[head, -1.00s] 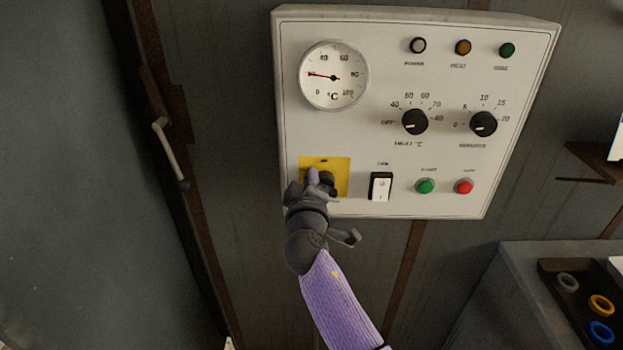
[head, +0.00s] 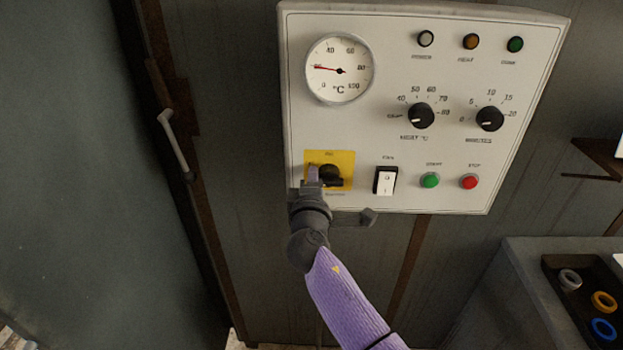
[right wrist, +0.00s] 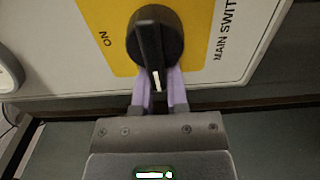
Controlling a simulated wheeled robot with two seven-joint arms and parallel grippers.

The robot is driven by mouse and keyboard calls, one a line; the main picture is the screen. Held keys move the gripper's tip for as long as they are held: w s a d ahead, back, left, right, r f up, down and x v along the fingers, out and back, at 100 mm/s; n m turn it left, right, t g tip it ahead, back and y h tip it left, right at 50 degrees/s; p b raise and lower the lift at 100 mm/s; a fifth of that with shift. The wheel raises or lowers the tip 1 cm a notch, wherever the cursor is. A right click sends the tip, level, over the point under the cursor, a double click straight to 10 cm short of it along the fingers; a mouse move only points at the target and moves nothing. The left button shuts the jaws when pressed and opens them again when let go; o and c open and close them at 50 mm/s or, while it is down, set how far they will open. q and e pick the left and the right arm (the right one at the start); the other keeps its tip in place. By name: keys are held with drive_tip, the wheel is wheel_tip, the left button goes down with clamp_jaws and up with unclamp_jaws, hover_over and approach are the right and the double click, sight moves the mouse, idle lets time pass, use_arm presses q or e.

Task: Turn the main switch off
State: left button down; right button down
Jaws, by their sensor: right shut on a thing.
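The main switch is a black knob (head: 331,175) on a yellow plate (head: 346,158), low on the left of the white control panel. In the right wrist view, the knob (right wrist: 155,40) has a raised grip whose white mark points toward my gripper, about a quarter turn from the ON label. My right gripper (right wrist: 158,88) is shut on the mark end of this grip, one lavender finger on each side. In the head view, my right gripper (head: 314,176) covers the plate's left part. My left gripper is not in view.
The panel (head: 390,150) also carries a round gauge (head: 339,69), a white rocker switch (head: 385,181), a green button (head: 430,180), a red button (head: 469,181) and two dials. A dark tray (head: 560,285) with rings stands at lower right. A door handle (head: 174,143) is at left.

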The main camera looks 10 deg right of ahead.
drive_tip(key=shift+d+f, duration=0.15)
drive_tip(key=shift+f, duration=0.1)
drive_tip(key=c, duration=0.8)
unclamp_jaws()
drive_tip(key=shift+o, duration=1.4)
drive_tip(key=shift+s+d+r, duration=0.1)
drive_tip(key=shift+d+r, duration=0.05)
drive_tip(key=v, duration=1)
drive_tip(key=shift+p, duration=0.4)
drive_tip(key=shift+o, duration=0.3)
